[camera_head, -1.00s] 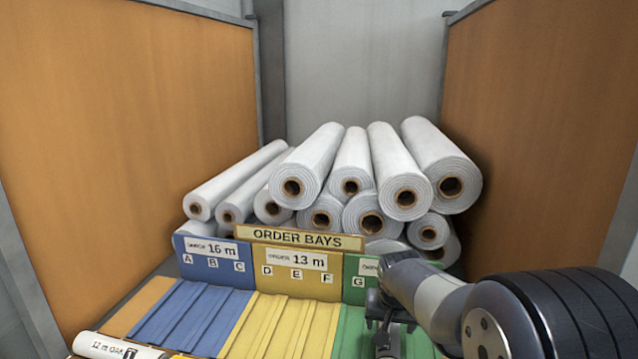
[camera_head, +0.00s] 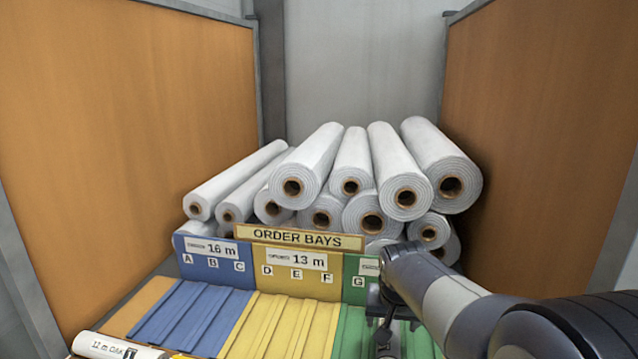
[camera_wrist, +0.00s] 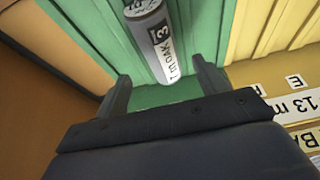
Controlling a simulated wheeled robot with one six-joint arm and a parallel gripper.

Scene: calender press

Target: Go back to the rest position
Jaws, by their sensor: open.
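In the head view my arm reaches in from the lower right, over the green bay (camera_head: 351,325). The gripper tips are hard to make out there, and the roll on green is hidden.
The blue bay (camera_head: 190,315) and yellow bay (camera_head: 280,325) look empty. Another labelled roll (camera_head: 115,346) lies at the lower left. The ORDER BAYS sign (camera_head: 298,237) and stacked white rolls (camera_head: 350,165) stand behind. Orange panels (camera_head: 130,130) flank both sides.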

